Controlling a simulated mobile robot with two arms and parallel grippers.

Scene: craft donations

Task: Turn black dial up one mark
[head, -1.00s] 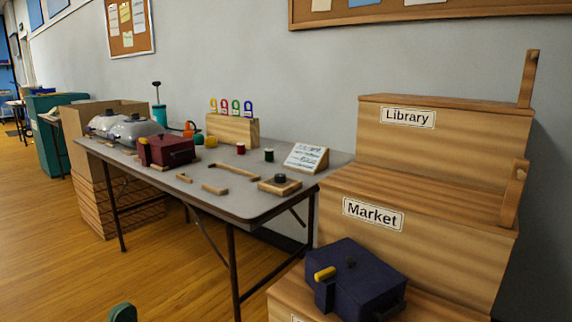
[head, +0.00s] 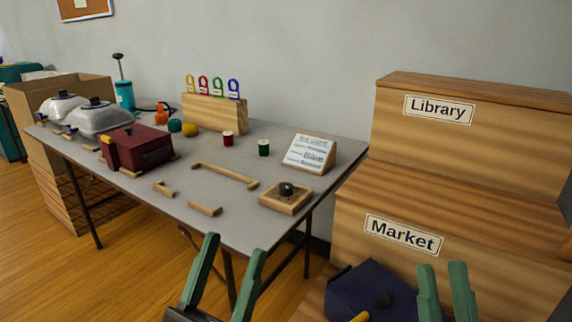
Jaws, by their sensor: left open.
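My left gripper (head: 233,245) is open and empty, in front of the table's front edge, below and to the left of the dial. My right gripper (head: 443,270) shows two green fingers a little apart, beside the dark blue box at the lower right, with nothing seen between them.
The grey table (head: 125,180) also holds a dark red box (head: 138,147), wooden strips, two thread spools and a slanted card (head: 309,153). Wooden crates labelled Library (head: 425,130) and Market (head: 390,210) stand at the right. A dark blue box (head: 350,290) sits below Market.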

